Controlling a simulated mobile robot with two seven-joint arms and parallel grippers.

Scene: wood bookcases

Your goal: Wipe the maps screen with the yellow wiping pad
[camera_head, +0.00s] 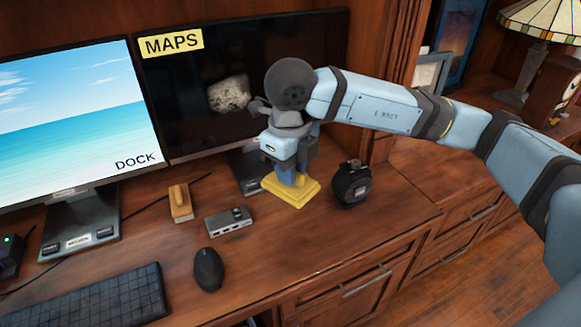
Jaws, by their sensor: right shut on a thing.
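The maps screen (185,122) is a dark monitor with a yellow MAPS label at its upper left. A rough pale grey smudge (228,94) shows near its middle. My right gripper (292,177) points down in front of the screen's lower right part. It is shut on the yellow wiping pad (290,193), whose wide flat base faces down, apart from the screen. I cannot tell whether the pad touches the desk. My right arm hides part of the screen's right side. My left gripper is not in view.
A DOCK monitor (70,110) stands at left. A lamp (540,30) stands far right.

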